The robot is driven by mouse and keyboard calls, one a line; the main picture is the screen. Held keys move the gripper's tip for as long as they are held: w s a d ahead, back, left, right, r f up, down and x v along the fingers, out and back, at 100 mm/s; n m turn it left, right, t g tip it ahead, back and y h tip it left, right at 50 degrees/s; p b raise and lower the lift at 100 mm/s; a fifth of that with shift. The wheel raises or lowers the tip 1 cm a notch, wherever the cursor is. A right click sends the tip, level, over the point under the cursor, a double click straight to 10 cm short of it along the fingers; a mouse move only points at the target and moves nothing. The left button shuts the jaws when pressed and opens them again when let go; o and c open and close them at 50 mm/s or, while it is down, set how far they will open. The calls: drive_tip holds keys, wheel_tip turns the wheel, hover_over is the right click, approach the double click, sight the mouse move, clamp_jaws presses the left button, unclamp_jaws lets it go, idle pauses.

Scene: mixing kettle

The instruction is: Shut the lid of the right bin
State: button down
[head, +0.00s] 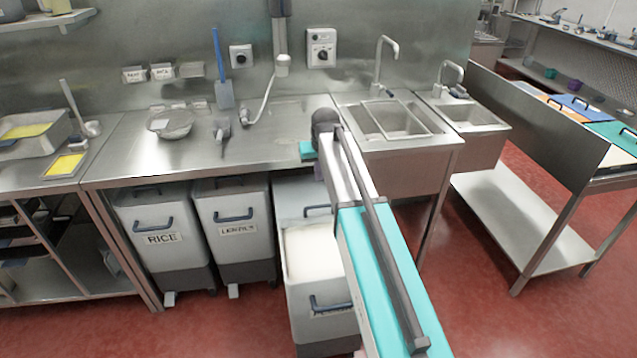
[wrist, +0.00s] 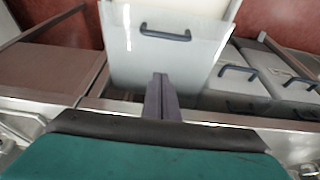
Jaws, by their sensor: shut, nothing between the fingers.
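The right bin (head: 302,292) is grey, pulled forward from under the counter, with pale white contents (head: 312,250) showing. Its lid (head: 290,190) stands raised at the back, with a dark handle (head: 318,210). In the wrist view the lid (wrist: 130,60) and its handle (wrist: 165,33) show beyond my fingers. My gripper (wrist: 159,78) is shut and empty, pointing toward the lid. In the head view my gripper (head: 318,174) is partly hidden by my arm, near the counter's front edge. I cannot tell whether the fingertips touch the lid. My arm hides the bin's right side.
The rice bin (head: 165,260) and lentils bin (head: 236,248) stand shut to the left under the counter (head: 220,165). A strainer (head: 171,123) and spray nozzle (head: 222,130) lie on top. Sinks (head: 397,118) are at the right. Red floor (head: 465,300) is clear at the right.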

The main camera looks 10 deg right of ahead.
drive_tip(key=p, duration=0.2)
hover_over(320, 213)
drive_tip(key=w, duration=0.4)
wheel_tip(320, 213, down, 8)
drive_tip(key=shift+w+f, duration=0.1)
drive_tip(key=shift+f, duration=0.25)
drive_tip(key=shift+s+f, duration=0.15)
drive_tip(key=shift+s, duration=0.1)
drive_tip(key=shift+s+f+p, duration=0.2)
drive_tip(key=shift+s+p, duration=0.1)
drive_tip(key=shift+s, duration=0.55)
drive_tip(key=shift+s+f+p, duration=0.15)
drive_tip(key=shift+s+p, duration=0.1)
drive_tip(key=shift+s, duration=0.6)
drive_tip(key=shift+s, duration=0.15)
